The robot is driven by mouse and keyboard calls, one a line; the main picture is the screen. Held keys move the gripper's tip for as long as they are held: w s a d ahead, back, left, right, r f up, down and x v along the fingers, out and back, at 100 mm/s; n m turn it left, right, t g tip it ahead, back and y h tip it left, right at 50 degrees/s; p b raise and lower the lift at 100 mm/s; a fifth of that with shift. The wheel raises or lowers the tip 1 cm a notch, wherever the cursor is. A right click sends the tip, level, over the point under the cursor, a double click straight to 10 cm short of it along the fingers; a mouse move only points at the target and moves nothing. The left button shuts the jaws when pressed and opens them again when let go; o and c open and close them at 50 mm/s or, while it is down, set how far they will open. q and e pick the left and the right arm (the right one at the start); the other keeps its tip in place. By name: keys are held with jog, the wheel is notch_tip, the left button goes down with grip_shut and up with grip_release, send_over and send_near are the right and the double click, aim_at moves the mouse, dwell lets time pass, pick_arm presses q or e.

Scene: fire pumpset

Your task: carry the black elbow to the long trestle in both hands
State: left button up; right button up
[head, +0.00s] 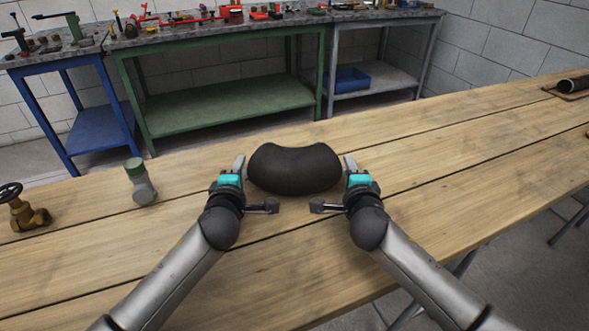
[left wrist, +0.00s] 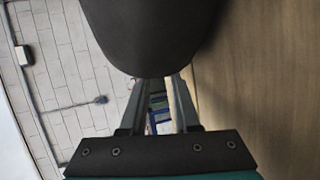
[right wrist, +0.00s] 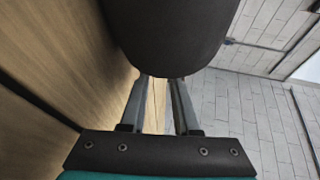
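The black elbow (head: 295,170) is a thick, dark curved pipe piece in the middle of the head view, over the wooden trestle top (head: 440,135). My left gripper (head: 239,164) is at its left end and my right gripper (head: 350,164) is at its right end. Its ends fill the top of the left wrist view (left wrist: 150,35) and right wrist view (right wrist: 170,35) and hide the fingertips.
A grey fitting with a green cap (head: 140,182) and a brass valve (head: 26,212) stand on the wood at the left. A dark roll (head: 573,85) lies at the far right. Workbenches with tools (head: 230,95) stand behind. The wood right of the elbow is clear.

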pick_arm(q)
jog(key=shift+d, duration=0.55)
pick_arm(e)
jog(key=shift+a, duration=0.55)
